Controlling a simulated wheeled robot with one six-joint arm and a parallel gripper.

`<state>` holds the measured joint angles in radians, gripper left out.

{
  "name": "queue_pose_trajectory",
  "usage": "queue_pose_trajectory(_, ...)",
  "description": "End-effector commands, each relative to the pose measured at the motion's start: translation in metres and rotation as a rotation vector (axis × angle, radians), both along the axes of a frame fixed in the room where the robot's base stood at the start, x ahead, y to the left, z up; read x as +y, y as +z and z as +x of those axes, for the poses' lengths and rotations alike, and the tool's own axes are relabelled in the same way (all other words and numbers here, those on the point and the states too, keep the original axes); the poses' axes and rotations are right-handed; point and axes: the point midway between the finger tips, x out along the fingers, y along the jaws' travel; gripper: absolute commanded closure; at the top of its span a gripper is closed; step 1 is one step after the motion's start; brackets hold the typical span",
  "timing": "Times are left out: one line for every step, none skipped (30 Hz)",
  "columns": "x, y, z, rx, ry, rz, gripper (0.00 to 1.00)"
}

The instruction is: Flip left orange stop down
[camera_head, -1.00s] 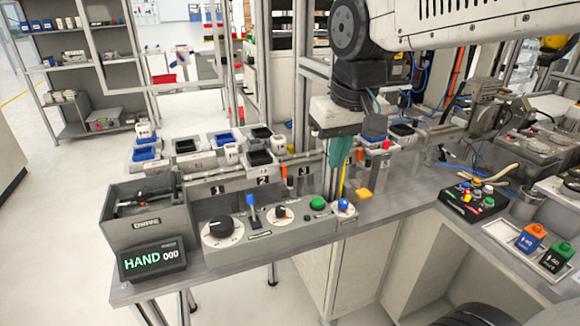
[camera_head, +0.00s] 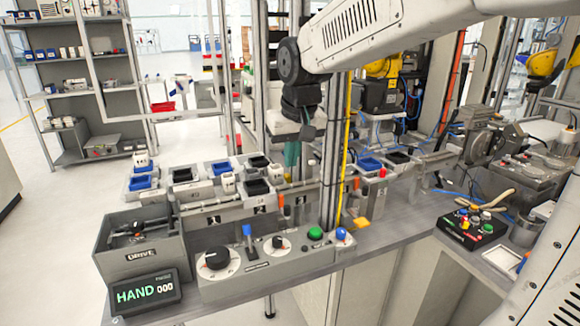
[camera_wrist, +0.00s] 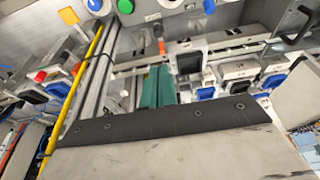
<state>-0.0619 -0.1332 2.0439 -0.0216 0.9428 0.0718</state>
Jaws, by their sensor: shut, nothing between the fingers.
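An orange stop (camera_head: 281,200) sits at the front of the conveyor rail, near the left number plates; it also shows in the wrist view (camera_wrist: 161,47), just beyond the fingertips. A second orange stop (camera_head: 356,184) is farther right along the rail, behind the upright posts. My gripper (camera_head: 290,163) has teal fingers pressed together with nothing between them. In the head view it hangs over the rail, just above the left stop. In the wrist view its fingers (camera_wrist: 157,75) point toward that stop, seemingly a small gap apart. I cannot tell the stop's exact tilt.
A control panel with a blue lever (camera_head: 247,232), dials and a green button (camera_head: 314,233) stands in front of the rail. Grey upright posts (camera_head: 330,150) and a yellow pole (camera_head: 344,150) rise just right of my gripper. Trays with cups (camera_head: 228,184) sit behind.

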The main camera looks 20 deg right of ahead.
Motion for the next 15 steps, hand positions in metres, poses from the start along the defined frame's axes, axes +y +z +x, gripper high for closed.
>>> queue_pose_trajectory(0.0,-0.011,0.002,0.005,0.0,0.0,1.0)
queue_pose_trajectory(0.0,-0.017,0.004,0.006,0.0,-0.001,1.0)
queue_pose_trajectory(0.0,-0.025,0.006,0.006,0.0,-0.001,1.0)
queue_pose_trajectory(0.0,-0.032,0.008,0.006,0.0,-0.001,1.0)
queue_pose_trajectory(0.0,-0.038,0.01,0.006,0.0,-0.001,1.0)
queue_pose_trajectory(0.0,-0.046,0.013,0.005,0.0,-0.001,1.0)
queue_pose_trajectory(0.0,-0.053,0.014,0.007,0.0,-0.001,1.0)
queue_pose_trajectory(0.0,-0.059,0.016,0.006,0.0,-0.001,1.0)
queue_pose_trajectory(0.0,-0.067,0.019,0.006,0.0,-0.001,1.0)
queue_pose_trajectory(0.0,-0.073,0.021,0.005,0.0,-0.001,1.0)
queue_pose_trajectory(-0.001,-0.078,0.022,0.006,0.0,-0.001,1.0)
queue_pose_trajectory(-0.001,-0.085,0.023,0.004,0.0,-0.001,1.0)
queue_pose_trajectory(-0.001,-0.09,0.022,0.005,0.0,-0.001,1.0)
queue_pose_trajectory(-0.001,-0.095,0.022,0.004,0.0,-0.001,1.0)
queue_pose_trajectory(-0.001,-0.1,0.022,0.004,0.0,-0.001,1.0)
